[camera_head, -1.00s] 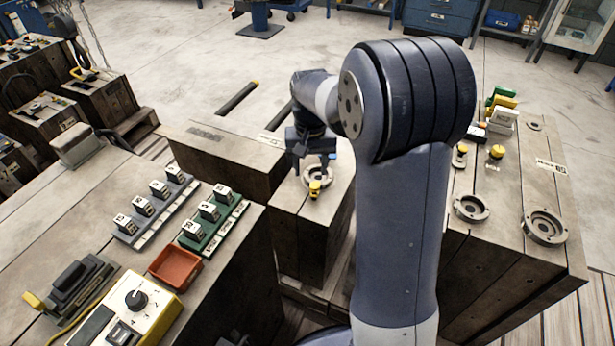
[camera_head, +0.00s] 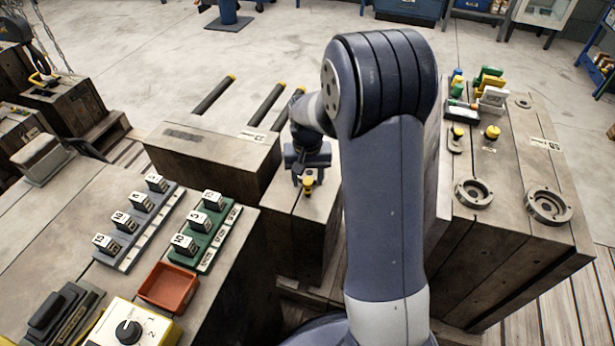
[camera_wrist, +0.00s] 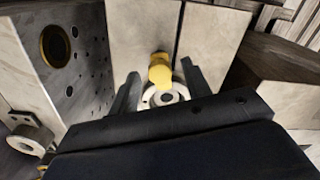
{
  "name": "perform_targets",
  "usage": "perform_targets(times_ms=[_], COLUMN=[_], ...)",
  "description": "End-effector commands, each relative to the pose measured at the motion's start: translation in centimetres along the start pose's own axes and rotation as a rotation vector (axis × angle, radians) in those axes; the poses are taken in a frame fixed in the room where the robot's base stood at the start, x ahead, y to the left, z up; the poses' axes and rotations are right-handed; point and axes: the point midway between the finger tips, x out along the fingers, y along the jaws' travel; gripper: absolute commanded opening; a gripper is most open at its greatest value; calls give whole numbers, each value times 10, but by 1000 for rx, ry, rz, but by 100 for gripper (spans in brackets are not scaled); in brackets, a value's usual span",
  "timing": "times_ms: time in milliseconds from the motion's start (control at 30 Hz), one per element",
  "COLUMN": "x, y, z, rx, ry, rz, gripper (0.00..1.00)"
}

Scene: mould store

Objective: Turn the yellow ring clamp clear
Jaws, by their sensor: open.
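The yellow ring clamp (camera_head: 308,184) sits on top of the narrow middle block (camera_head: 312,222), in front of my gripper. In the wrist view the yellow clamp (camera_wrist: 160,70) lies over the edge of a pale metal ring (camera_wrist: 165,96), between and just beyond my fingers. My gripper (camera_head: 306,165) is low over the block in the head view, and the ring beneath it is mostly hidden there. In the wrist view my gripper (camera_wrist: 160,90) is open, one finger on each side of the clamp and ring. I cannot tell whether either finger touches them.
Other metal rings (camera_head: 474,193) and small yellow-topped pieces (camera_head: 492,132) are on the right block. On the left bench are numbered blocks on a green rack (camera_head: 206,237), a red tray (camera_head: 168,287) and a control box (camera_head: 135,330). A wider block (camera_head: 215,152) adjoins the middle one.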

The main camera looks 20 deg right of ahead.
Motion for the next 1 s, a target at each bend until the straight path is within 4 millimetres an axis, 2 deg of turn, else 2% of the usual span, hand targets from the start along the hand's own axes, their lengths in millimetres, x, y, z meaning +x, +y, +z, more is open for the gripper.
perform_targets(times_ms=[67,533,767,1000], x=[0,0,-1,-2], y=[0,0,0,0], z=[0,0,0,0], rx=[0,0,-15,-112], ry=[0,0,0,0], rz=[0,0,0,0], gripper=[41,2,1,1])
